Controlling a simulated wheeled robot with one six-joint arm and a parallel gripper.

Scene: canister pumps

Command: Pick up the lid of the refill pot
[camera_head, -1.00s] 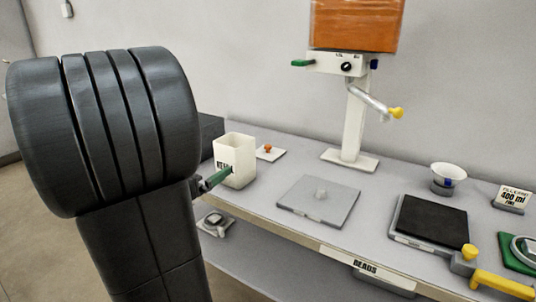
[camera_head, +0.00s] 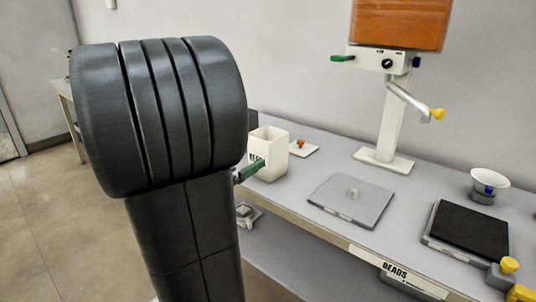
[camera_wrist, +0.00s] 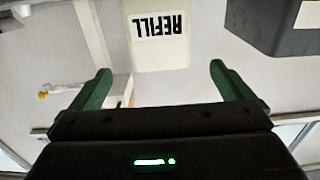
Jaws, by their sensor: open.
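The refill pot (camera_head: 268,158) is a square, open-topped white container at the left part of the bench. Its REFILL label shows upside down in the wrist view, where the pot (camera_wrist: 158,55) stands beyond the fingertips. The lid (camera_head: 303,149) is a flat white square with an orange knob, lying on the bench just behind and right of the pot. I do not see it in the wrist view. My gripper (camera_wrist: 160,82) is open and empty, its green fingers spread either side of the pot's lower image edge. In the head view, one green finger (camera_head: 251,170) shows in front of the pot.
A grey plate with a knob (camera_head: 345,205) lies right of the pot. Behind it stands a white pump stand (camera_head: 394,125) with an orange canister (camera_head: 400,22). A black-topped scale (camera_head: 468,230) and a white bowl (camera_head: 490,182) are at the right. A dark box (camera_wrist: 275,25) is near the pot.

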